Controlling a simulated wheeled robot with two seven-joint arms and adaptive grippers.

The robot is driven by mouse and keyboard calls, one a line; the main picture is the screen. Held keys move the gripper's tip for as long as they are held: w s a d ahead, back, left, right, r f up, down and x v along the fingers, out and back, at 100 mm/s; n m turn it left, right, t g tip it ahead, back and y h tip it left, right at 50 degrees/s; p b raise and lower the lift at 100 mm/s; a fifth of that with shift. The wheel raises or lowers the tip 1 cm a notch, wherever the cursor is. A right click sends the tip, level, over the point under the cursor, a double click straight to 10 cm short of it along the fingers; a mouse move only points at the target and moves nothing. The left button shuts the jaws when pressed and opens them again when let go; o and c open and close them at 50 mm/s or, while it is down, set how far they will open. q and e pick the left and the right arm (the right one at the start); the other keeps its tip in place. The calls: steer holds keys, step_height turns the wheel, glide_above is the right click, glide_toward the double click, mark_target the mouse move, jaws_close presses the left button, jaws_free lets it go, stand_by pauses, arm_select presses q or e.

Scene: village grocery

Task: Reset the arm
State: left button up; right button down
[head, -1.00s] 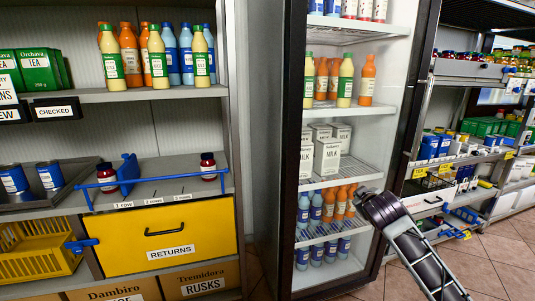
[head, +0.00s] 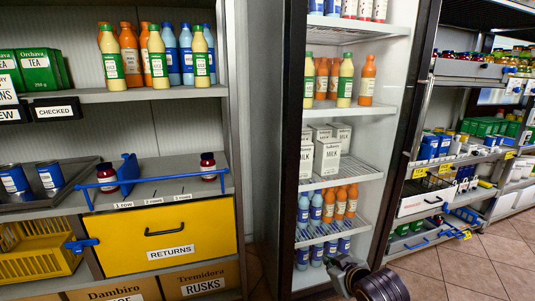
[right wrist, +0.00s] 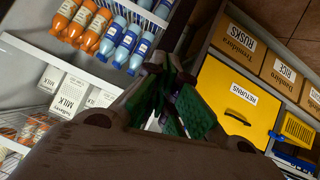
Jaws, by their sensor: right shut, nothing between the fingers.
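My right arm (head: 380,284) shows at the bottom edge of the head view, in front of the open fridge's lower right corner. Its lower part is cut off by the frame. In the right wrist view my right gripper (right wrist: 172,75) has its green-padded fingers together, with nothing between them. It is clear of the bottles and the drawer. My left gripper is in neither view.
The open fridge (head: 383,150) holds bottles and milk cartons (head: 327,158). Left of it is a shelf unit with a yellow RETURNS drawer (head: 200,235) and a blue-railed rack (head: 180,184) with jars. Tiled floor (head: 470,265) is free at the right.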

arm_select(q)
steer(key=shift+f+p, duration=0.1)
steer(key=shift+p, duration=0.3)
arm_select(e)
steer(key=s+a+f+m+g, duration=0.2)
steer(key=s+f+g, duration=0.4)
steer(key=s+f, duration=1.6)
steer(key=shift+s+a+f+y, duration=0.3)
steer(key=shift+s+a+f, duration=0.05)
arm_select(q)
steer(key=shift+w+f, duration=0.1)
arm_select(e)
steer(key=shift+f, duration=0.15)
